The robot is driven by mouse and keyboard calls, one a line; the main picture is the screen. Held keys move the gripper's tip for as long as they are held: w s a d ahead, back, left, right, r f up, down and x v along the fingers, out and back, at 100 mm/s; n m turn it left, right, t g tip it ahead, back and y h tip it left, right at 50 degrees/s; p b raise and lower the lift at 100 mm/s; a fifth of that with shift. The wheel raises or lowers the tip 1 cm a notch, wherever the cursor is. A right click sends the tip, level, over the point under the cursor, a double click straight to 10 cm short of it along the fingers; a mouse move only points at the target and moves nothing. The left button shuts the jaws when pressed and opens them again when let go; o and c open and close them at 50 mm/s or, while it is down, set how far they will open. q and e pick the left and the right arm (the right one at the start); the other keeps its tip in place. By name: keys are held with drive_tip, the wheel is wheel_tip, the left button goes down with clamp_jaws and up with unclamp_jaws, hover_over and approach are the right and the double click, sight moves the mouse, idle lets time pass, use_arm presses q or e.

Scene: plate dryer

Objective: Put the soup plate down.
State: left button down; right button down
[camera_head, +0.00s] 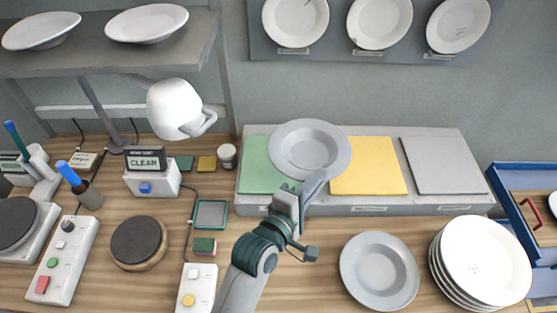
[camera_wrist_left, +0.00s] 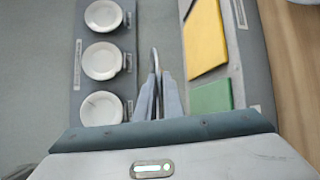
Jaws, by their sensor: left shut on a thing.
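A grey soup plate (camera_head: 310,148) is held by its near rim in my left gripper (camera_head: 314,186), which is shut on it. In the head view the plate covers the gap between the green mat (camera_head: 254,178) and the yellow mat (camera_head: 368,168) on a grey platform. In the left wrist view the held plate (camera_wrist_left: 155,65) shows nearly edge-on between the fingers, and the yellow mat (camera_wrist_left: 204,35) lies to its right. I cannot tell its exact height above the platform. Another grey soup plate (camera_head: 379,271) lies on the wooden table. My right gripper is not in view.
The grey platform (camera_head: 366,205) also has a bare grey mat (camera_head: 443,166). A stack of white plates (camera_head: 483,262) stands at right, beside a blue tray (camera_head: 508,205). White plates (camera_head: 380,22) hang on the wall behind. A sign (camera_head: 147,159) and small devices fill the left.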

use_arm(q)
drive_tip(key=shift+w+a+f, duration=0.1)
drive_tip(key=shift+w, duration=0.1)
drive_tip(key=w+a+f, duration=0.3)
drive_tip(key=w+a+f+b, duration=0.1)
drive_tip(key=w+a+f, duration=0.2)
drive_tip(key=w+a, duration=0.1)
drive_tip(key=shift+w+a+f, duration=0.1)
drive_tip(key=shift+f, duration=0.15)
drive_tip(key=shift+w+a+f+b, duration=0.15)
drive_tip(key=shift+w+a+b, duration=0.25)
drive_tip(key=shift+b, duration=0.2)
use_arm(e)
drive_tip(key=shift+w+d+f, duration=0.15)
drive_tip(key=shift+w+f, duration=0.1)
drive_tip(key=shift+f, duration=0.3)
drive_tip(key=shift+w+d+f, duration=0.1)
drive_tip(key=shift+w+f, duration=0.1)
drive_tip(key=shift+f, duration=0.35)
